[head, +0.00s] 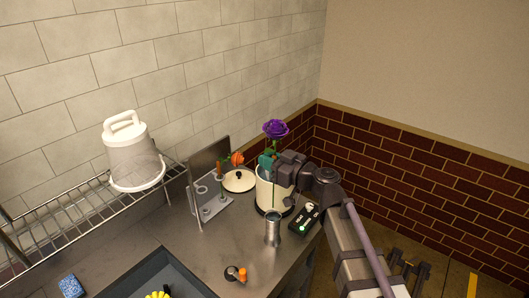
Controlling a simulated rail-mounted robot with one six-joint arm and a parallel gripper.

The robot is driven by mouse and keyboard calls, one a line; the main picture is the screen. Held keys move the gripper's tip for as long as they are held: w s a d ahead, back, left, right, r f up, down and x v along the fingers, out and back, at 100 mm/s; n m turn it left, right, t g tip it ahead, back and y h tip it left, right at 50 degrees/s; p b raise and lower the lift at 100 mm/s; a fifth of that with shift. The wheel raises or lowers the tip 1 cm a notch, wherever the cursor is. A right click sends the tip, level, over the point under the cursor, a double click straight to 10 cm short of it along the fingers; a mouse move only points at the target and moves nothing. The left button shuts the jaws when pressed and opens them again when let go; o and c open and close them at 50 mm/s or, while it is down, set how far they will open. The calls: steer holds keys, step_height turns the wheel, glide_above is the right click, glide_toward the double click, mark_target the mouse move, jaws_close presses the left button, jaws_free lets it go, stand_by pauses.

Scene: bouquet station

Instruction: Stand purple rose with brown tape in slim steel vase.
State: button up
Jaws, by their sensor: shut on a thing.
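The purple rose (275,128) is upright, with its bloom above my gripper (272,163). My gripper is shut on its stem. The green stem runs down in front of the cream pot toward the mouth of the slim steel vase (272,232). The lower stem end is at or just above the vase's rim; I cannot tell whether it is inside. The vase stands upright on the steel counter. The brown tape cannot be made out, and the gripper hides part of the stem.
A cream pot (264,191) stands right behind the vase. A black control box (305,219) with a green light is at its right. A dark tray (167,272) and small orange-topped item (242,275) are in front.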

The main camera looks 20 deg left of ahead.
step_height(320, 180, down, 13)
steer(key=b, duration=1.2)
steer(key=shift+w+r, duration=0.2)
steer(key=shift+f+b, duration=0.1)
steer(key=shift+b, duration=0.25)
steer(key=shift+f+b, duration=1.35)
steer(key=o, duration=1.4)
steer(key=shift+o, duration=0.2)
steer(key=shift+d, duration=0.15)
